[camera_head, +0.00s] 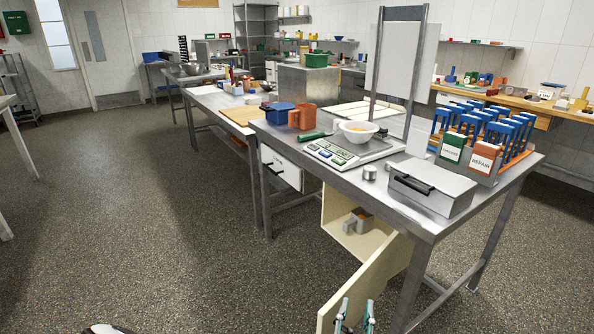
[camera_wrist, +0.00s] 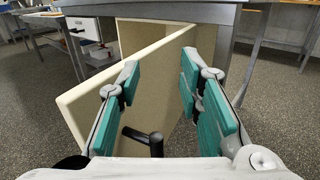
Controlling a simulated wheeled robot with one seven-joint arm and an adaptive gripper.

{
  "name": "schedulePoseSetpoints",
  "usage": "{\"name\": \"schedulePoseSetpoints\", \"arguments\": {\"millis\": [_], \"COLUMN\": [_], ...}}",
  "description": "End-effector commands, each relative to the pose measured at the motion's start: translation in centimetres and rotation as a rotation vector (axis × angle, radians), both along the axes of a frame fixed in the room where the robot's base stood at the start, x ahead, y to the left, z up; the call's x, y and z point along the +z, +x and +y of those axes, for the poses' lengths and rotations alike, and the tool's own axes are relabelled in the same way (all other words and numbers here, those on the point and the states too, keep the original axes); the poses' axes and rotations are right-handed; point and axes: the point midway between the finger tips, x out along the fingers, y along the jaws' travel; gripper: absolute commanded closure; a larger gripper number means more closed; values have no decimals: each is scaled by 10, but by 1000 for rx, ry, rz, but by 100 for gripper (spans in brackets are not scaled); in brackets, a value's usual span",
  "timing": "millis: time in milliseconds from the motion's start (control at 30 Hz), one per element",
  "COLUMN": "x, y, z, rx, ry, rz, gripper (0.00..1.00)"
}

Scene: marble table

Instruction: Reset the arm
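My gripper (camera_head: 357,303) is low at the bottom edge of the head view, in front of the swung-open cream cabinet door (camera_head: 378,280). In the wrist view its two teal-padded fingers (camera_wrist: 161,66) stand well apart, with nothing gripped between them. The cream door (camera_wrist: 85,100) shows beyond and between the fingers there. A black door handle (camera_wrist: 145,138) lies low between the fingers; I cannot tell whether it touches either one. The rest of my arm is mostly out of view.
The open cabinet (camera_head: 340,205) under the steel table (camera_head: 440,226) holds a small brown-and-grey object (camera_head: 358,220). A scale with a white bowl (camera_head: 358,133), a metal box (camera_head: 432,188) and a tube rack (camera_head: 485,132) stand on the table. The floor (camera_head: 190,230) at left is clear.

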Motion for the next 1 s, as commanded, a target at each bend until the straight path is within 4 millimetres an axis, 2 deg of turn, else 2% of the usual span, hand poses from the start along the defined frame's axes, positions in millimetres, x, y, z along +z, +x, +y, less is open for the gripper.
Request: {"name": "schedulePoseSetpoints", "arguments": {"millis": [167,367,500,700,867,1000], "x": [45,99,131,167,190,209], "y": [-6,-29,-53,-93,-127,-155], "z": [-23,-62,-87,-113,-124,-125], "rx": [-198,-507,-723,-1022,-1244,-1417], "ry": [109,266,384,574,747,918], "rz": [-88,-193,-249,-308,-339,-356], "gripper": [67,67,67,67,67,67]}}
